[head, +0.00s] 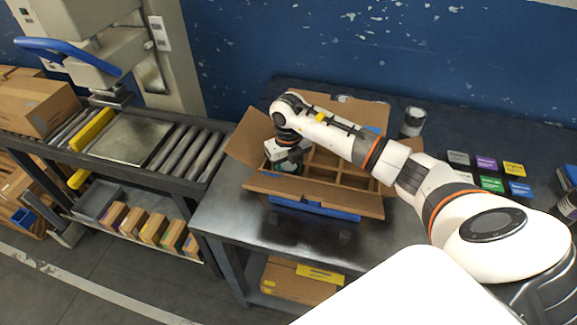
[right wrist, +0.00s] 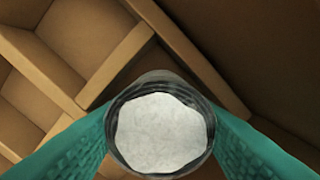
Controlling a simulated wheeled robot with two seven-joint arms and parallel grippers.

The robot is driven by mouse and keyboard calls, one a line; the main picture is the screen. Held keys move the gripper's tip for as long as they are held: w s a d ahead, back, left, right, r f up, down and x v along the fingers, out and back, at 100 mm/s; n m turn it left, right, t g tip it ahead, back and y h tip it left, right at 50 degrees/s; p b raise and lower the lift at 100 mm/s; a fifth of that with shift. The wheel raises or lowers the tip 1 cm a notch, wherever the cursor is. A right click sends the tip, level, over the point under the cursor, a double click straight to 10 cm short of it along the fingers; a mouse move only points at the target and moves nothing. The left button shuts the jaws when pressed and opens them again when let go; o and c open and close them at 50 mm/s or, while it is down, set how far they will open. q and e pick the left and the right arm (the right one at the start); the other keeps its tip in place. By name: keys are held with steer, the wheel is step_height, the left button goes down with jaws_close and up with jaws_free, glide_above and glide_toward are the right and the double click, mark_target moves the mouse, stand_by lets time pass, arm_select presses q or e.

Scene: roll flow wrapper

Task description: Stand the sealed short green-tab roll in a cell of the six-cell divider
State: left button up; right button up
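The six-cell divider (head: 322,172) is brown cardboard and sits in an open carton (head: 300,190) on the dark table; its partitions also show in the right wrist view (right wrist: 119,66). My right gripper (head: 287,166) reaches down into the left part of the carton. In the right wrist view its teal fingers lie against both sides of a roll (right wrist: 160,133) with a pale round end and dark wrapped rim. The roll is at a cell beside the partitions; how deep it sits is hidden. No green tab can be made out on it. My left gripper is not in view.
A dark and pale cylinder (head: 413,122) stands behind the carton on the right. Coloured cards (head: 487,163) lie on the right of the table. The carton flaps (head: 310,193) spread outward. A roller conveyor (head: 180,150) stands at left.

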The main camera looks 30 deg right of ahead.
mark_target(288, 165)
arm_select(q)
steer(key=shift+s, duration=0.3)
arm_select(e)
steer(key=shift+o, duration=0.7)
steer(key=shift+r, duration=0.1)
steer(key=shift+r, duration=0.2)
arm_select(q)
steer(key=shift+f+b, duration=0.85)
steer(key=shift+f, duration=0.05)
arm_select(e)
step_height(288, 165, up, 12)
steer(key=shift+f, duration=0.15)
